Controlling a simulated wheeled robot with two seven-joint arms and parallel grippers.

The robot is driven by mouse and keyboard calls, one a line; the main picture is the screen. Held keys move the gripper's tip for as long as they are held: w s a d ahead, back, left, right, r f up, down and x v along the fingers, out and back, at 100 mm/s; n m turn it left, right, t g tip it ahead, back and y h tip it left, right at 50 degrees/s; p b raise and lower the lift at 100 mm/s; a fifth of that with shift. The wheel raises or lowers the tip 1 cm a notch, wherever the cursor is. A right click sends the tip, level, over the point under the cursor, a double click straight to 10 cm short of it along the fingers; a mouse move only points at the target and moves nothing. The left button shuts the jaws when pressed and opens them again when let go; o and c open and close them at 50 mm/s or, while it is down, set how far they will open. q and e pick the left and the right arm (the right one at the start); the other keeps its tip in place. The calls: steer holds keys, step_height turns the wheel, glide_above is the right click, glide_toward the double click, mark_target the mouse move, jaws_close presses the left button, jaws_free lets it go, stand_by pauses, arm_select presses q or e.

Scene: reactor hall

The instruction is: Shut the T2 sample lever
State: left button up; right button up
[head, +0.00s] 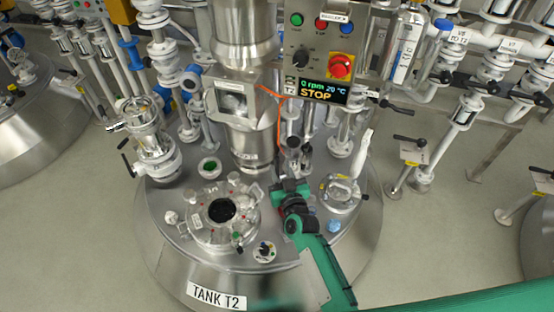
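Tank T2 (170,220) stands in the middle of the head view, with its TANK T2 label on the front. My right gripper (279,178) is over the tank top, just right of the round open port and below the central column. Its green arm comes in from the lower right. Its fingertips are small and partly hidden, so I cannot tell whether they are open or touch anything. A grey metal fitting (293,152) stands just behind it. No lever label is readable, and I cannot make out the T2 sample lever. My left gripper is not in view.
A control panel (322,58) reading "0 rpm 20 °C STOP", with a red button, hangs above. An open port (221,210) is left of the gripper, and a clamped hatch (341,193) is to its right. White pipes and black-handled valves (403,139) crowd the back right.

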mark_target(278, 162)
steer(key=w, duration=0.3)
steer(key=shift+w+a, duration=0.2)
steer(key=shift+a, duration=0.15)
steer(key=shift+w, duration=0.4)
steer(key=shift+a, duration=0.1)
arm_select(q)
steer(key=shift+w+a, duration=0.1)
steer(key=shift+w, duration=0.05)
arm_select(e)
jaws_close()
